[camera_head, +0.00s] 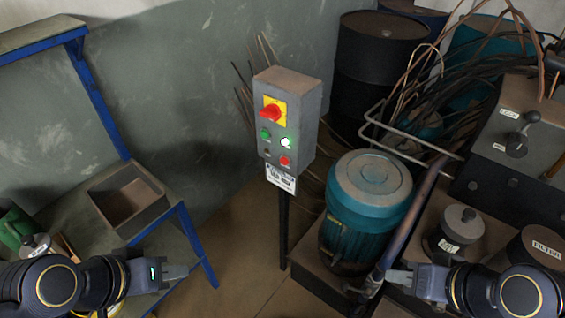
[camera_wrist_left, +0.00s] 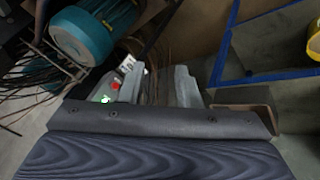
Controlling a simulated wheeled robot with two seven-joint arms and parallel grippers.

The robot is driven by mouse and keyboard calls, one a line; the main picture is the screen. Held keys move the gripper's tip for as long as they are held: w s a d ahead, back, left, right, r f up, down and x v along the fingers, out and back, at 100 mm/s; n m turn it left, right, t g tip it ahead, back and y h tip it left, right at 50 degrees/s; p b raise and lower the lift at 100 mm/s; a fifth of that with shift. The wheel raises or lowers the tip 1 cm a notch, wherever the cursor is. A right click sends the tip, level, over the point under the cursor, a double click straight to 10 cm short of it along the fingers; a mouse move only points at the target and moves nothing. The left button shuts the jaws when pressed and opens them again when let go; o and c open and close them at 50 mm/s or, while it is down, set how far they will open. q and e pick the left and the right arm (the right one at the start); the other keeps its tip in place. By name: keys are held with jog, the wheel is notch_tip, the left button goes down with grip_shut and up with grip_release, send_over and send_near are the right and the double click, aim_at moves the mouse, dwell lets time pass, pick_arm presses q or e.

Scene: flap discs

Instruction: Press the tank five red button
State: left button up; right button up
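A grey control box (camera_head: 287,117) stands on a dark post at the middle of the head view. It has a red rotary switch (camera_head: 270,112) on a yellow plate, a green button (camera_head: 265,134), a lit white button (camera_head: 286,142) and a red button (camera_head: 284,161) at lower right. A white label (camera_head: 281,179) hangs below; its print is too small to read. My left gripper (camera_head: 178,271) is below and left of the box, apart from it.
A teal motor (camera_head: 367,205) stands right of the post, with pipes and cables behind it. A black drum (camera_head: 377,70) is at the back. A blue-framed bench with an open box (camera_head: 128,197) is at left. Floor shows between bench and post.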

pick_arm(q)
grip_shut()
dwell(1.5)
